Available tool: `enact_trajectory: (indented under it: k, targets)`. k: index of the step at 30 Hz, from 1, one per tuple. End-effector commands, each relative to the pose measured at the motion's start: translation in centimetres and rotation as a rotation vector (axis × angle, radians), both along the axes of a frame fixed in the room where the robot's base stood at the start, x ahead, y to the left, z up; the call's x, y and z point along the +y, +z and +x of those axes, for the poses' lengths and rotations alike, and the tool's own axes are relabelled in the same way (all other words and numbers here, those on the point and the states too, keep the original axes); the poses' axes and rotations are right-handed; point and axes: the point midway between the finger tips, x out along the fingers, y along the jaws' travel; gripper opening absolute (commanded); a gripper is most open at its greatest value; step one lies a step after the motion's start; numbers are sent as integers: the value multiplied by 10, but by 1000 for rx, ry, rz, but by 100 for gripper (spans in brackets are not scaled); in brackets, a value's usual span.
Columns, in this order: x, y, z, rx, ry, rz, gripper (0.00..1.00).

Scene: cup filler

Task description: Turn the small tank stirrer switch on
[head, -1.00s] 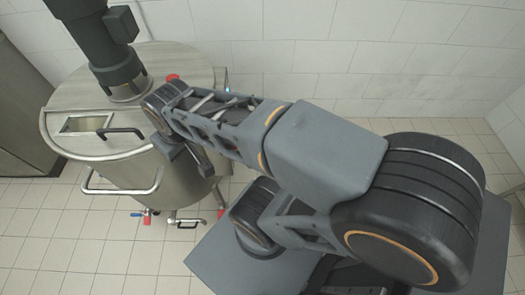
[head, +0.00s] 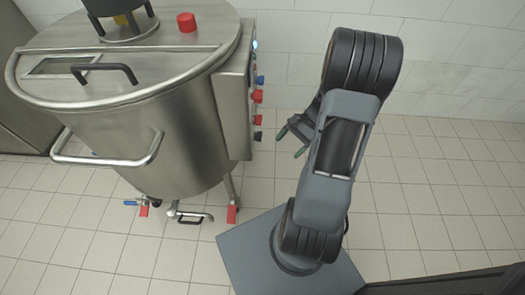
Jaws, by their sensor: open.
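The small tank (head: 130,150) is a round steel vessel at the left of the head view, with a motor (head: 122,20) on its lid. Its steel control box (head: 238,110) is on the tank's right side. Several red and blue switches (head: 257,96) stick out from the box's right face, seen edge-on. I cannot tell which one is the stirrer switch, or how any is set. My gripper (head: 291,140) is open and empty, to the right of the lower switches in the picture and apart from them. My arm partly hides it.
A red knob (head: 187,22) sits on the lid, and a black lid handle (head: 104,73) and a steel bar handle (head: 108,160) are on the tank. Valves (head: 190,216) are below it. The tiled floor (head: 430,190) at the right is clear.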

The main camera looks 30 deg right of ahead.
Motion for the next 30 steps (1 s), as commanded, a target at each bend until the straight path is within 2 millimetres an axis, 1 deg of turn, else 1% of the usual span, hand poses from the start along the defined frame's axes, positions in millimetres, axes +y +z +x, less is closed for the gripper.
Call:
enact_trajectory:
  k: [1,3,6,9,11,13,15,17,20,23,30]
  targets:
    - [-10,-44,3,39,-108,96,77]
    - [-21,-71,11,77,-248,229,77]
    - [-38,-98,24,108,-421,413,77]
    - [-55,-112,39,115,-558,584,77]
    - [-66,-113,47,112,-622,680,77]
    - [-74,-107,55,106,-665,764,77]
    - [-79,-99,61,101,-687,823,77]
    - [-78,-94,65,101,-694,853,77]
    - [-71,-89,72,106,-696,877,77]
    - [-56,-90,80,108,-696,880,77]
    - [-14,-90,103,107,-693,877,77]
